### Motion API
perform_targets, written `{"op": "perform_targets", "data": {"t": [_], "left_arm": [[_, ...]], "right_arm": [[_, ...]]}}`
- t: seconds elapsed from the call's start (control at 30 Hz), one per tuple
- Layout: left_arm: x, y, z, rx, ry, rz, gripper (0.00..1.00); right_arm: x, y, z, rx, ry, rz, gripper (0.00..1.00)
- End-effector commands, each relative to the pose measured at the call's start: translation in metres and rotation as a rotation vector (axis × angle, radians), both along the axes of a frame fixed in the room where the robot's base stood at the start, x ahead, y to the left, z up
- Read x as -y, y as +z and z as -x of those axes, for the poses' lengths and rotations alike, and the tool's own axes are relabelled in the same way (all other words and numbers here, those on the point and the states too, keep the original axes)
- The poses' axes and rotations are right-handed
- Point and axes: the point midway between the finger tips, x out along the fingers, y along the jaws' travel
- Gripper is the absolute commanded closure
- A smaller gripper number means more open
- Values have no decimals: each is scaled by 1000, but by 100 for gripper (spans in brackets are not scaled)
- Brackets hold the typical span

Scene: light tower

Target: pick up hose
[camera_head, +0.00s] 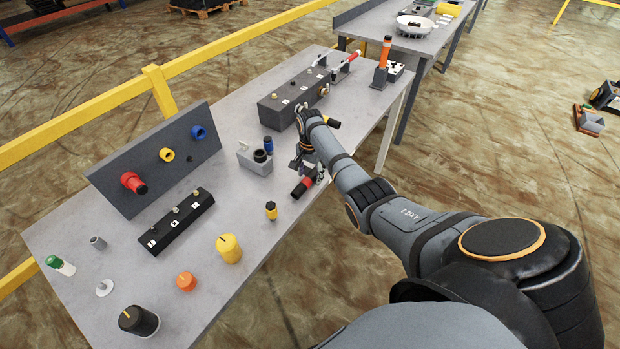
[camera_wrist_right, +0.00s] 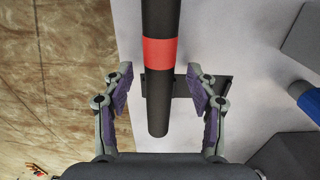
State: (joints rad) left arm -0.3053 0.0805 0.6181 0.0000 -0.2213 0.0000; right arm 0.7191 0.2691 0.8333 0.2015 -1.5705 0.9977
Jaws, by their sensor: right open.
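The hose appears to be a black cylinder with a red band (camera_wrist_right: 160,52) in the right wrist view. It runs down from the top edge, and its rounded end lies between the two fingers. In the head view a black and red piece (camera_head: 301,188), which looks like the same thing, is near the table's right edge, partly covered by my gripper. My right gripper (camera_head: 312,168) is open around it, with a gap on each side; its fingers also show in the wrist view (camera_wrist_right: 160,82). My left gripper is not in view.
On the grey table (camera_head: 240,200) a small grey block (camera_head: 254,160) with black and blue caps stands left of my gripper. A long dark box (camera_head: 292,95) is behind. A yellow-black cap (camera_head: 271,210) stands nearer. A slanted panel (camera_head: 155,160) holds coloured fittings.

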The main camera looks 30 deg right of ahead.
Motion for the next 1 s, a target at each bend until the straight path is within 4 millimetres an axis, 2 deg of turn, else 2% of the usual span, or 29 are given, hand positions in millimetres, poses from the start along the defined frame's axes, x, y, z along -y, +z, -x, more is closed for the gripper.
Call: {"op": "perform_targets", "data": {"t": [0.1,0.5,0.83,1.0], "left_arm": [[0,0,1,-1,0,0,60],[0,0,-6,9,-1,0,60],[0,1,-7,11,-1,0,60],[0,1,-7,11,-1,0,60]], "right_arm": [[0,0,0,0,0,0,45],[0,0,0,0,-1,0,99],[1,4,0,1,-1,1,100],[1,27,-1,4,-2,3,100]]}}
